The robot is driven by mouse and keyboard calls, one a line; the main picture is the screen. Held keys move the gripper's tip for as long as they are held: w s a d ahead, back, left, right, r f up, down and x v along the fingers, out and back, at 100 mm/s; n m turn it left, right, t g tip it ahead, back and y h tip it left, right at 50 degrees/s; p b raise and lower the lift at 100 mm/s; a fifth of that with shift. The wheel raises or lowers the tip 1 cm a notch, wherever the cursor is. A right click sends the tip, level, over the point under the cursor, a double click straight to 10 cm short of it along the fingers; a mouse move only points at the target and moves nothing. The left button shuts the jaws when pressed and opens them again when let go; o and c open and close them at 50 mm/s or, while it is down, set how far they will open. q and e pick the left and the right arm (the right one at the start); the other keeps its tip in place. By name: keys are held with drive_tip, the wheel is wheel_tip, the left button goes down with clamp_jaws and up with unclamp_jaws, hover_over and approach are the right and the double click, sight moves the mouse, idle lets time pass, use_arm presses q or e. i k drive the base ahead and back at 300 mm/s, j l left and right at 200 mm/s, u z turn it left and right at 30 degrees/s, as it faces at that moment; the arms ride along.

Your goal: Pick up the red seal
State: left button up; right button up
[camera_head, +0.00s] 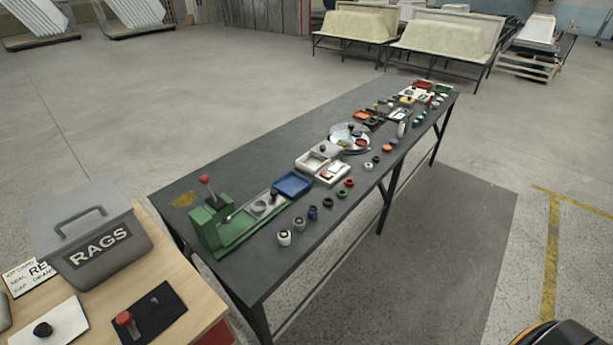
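Several small ring-shaped parts stand in a line along the front edge of the long dark table (240,170). One of them is a red ring (349,182), which looks like a red seal; it sits to the right of a dark green ring (342,193). Small red pieces also show on the round silver plate (338,131), but they are too small to tell apart. A red-topped piece (124,318) stands on a black mat (168,312) on the wooden table at lower left. Neither of my grippers is in view.
A green press (212,232) with a red knob stands at the table's near end, beside a blue tray (292,184). The wooden table (190,285) holds a grey RAGS box (100,245) and a partly hidden card. Open floor lies right of the long table.

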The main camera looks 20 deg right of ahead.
sight(349, 179)
drive_tip(key=i+l+u, duration=0.3)
drive_tip(key=l, duration=0.5)
drive_tip(key=l+u, duration=0.3)
drive_tip(key=l, duration=0.5)
drive_tip(key=i+l+u, duration=0.1)
drive_tip(key=l+u, duration=0.2)
drive_tip(key=l, duration=0.6)
